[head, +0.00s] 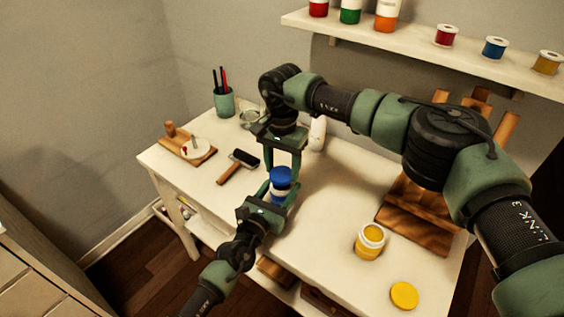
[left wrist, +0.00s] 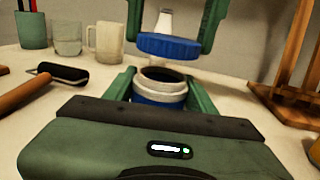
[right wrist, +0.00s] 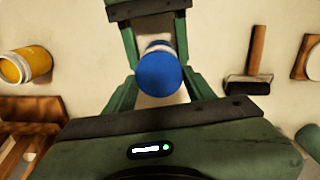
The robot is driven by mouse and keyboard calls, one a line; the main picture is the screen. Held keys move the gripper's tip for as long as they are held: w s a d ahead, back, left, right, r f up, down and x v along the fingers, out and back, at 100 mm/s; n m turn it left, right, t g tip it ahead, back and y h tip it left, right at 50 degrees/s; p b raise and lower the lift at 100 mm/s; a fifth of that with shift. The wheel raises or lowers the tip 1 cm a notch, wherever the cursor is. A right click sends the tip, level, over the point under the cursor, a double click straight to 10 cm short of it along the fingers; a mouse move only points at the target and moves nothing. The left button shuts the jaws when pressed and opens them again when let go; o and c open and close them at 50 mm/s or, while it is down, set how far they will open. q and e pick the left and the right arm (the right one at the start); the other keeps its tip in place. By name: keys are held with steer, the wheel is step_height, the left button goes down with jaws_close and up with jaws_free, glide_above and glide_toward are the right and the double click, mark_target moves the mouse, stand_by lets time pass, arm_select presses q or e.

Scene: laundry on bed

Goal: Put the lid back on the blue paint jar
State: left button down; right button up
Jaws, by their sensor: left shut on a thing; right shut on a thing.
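The blue paint jar (head: 278,190) is open, with a white neck and dark inside, as the left wrist view (left wrist: 160,98) shows. My left gripper (head: 279,196) is shut on the jar's sides and holds it upright at the table. The blue lid (head: 281,174) is above the jar; the left wrist view (left wrist: 168,46) shows a small gap between them. My right gripper (head: 282,168) points down and is shut on the lid. In the right wrist view the lid (right wrist: 159,76) hides most of the jar.
An open yellow jar (head: 370,241), its yellow lid (head: 404,295) and a wooden easel (head: 415,215) are at the right. A brayer (head: 238,166), a palette board (head: 187,148) and a brush cup (head: 224,103) are at the left and back.

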mark_target(283, 174)
stand_by(0.5)
steer(key=shift+f, duration=0.9)
steer(key=shift+f, duration=0.6)
steer(key=m, duration=0.8)
steer(key=shift+s+d, duration=0.1)
steer(key=m, duration=0.6)
steer(key=shift+s+m, duration=0.1)
steer(key=shift+m, duration=0.2)
steer(key=o, duration=1.3)
